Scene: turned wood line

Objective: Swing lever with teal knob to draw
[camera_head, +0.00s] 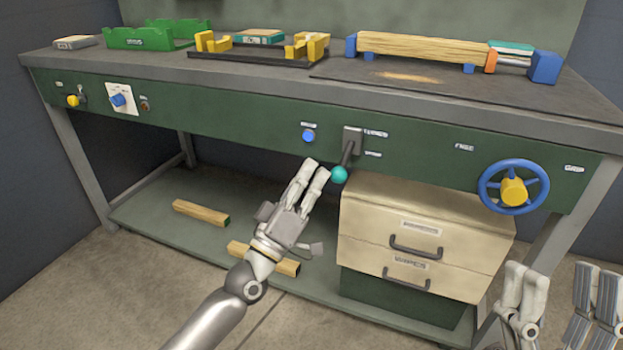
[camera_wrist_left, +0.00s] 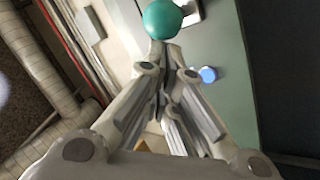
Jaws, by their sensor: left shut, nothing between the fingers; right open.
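The lever (camera_head: 347,158) sticks out from a grey plate on the green front panel of the bench and slants down to its teal knob (camera_head: 339,174). Small white labels sit to the right of the plate, one above the other; I cannot read them. My left gripper (camera_head: 314,167) is shut and empty, with its fingertips just left of the teal knob. In the left wrist view the teal knob (camera_wrist_left: 162,18) shows at the top, just beyond the fingertips; I cannot tell whether they touch. My right gripper (camera_head: 560,290) is open at the lower right, away from the lever.
A blue button (camera_head: 308,136) is left of the lever. A blue handwheel (camera_head: 489,187) with a yellow hub is at the right. A cream drawer cabinet (camera_head: 420,225) stands below the lever. Wooden blocks (camera_head: 200,212) lie on the lower shelf. The bench top holds a clamped wood piece (camera_head: 420,47).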

